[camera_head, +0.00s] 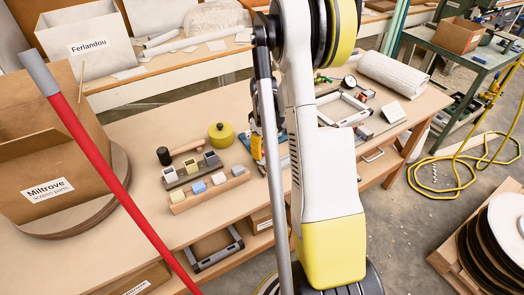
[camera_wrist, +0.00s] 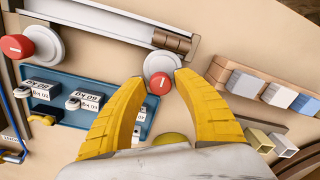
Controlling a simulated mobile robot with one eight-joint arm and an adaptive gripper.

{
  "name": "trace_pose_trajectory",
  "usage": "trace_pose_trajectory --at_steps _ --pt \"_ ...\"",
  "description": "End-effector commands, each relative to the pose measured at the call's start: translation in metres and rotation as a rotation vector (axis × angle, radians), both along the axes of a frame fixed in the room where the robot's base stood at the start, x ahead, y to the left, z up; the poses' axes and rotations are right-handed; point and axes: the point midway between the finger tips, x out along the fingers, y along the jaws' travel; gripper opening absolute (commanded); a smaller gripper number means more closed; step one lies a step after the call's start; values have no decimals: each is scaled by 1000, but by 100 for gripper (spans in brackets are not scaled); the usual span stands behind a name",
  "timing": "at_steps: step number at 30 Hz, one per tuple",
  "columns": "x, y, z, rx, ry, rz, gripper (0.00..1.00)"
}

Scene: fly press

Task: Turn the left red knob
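Two red knobs on round pale bases show in the wrist view. One red knob (camera_wrist: 160,84) lies between my fingertips, with its white line nearly upright and leaning slightly. The other red knob (camera_wrist: 16,47) is at the left edge, its white line about level. The wrist picture is turned against the head view: the wooden block is right of the knobs here and left of my arm there. My gripper (camera_wrist: 162,78) is open, its yellow fingers on either side of the nearer knob; I cannot tell any contact. In the head view my arm hides both knobs.
A blue tray (camera_wrist: 70,114) with labelled padlock-like pieces lies beside the knobs. A wooden block with small cubes (camera_head: 209,190) and a yellow round pot (camera_head: 221,135) stand left of my arm. A red pole (camera_head: 90,150) crosses the near left. The bench front is mostly bare.

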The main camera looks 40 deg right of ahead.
Motion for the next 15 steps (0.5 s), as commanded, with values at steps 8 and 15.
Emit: trace_pose_trajectory --at_steps 8,15 --pt "0 -1 24 0 0 0 36" --pt "0 -3 79 0 0 0 36"
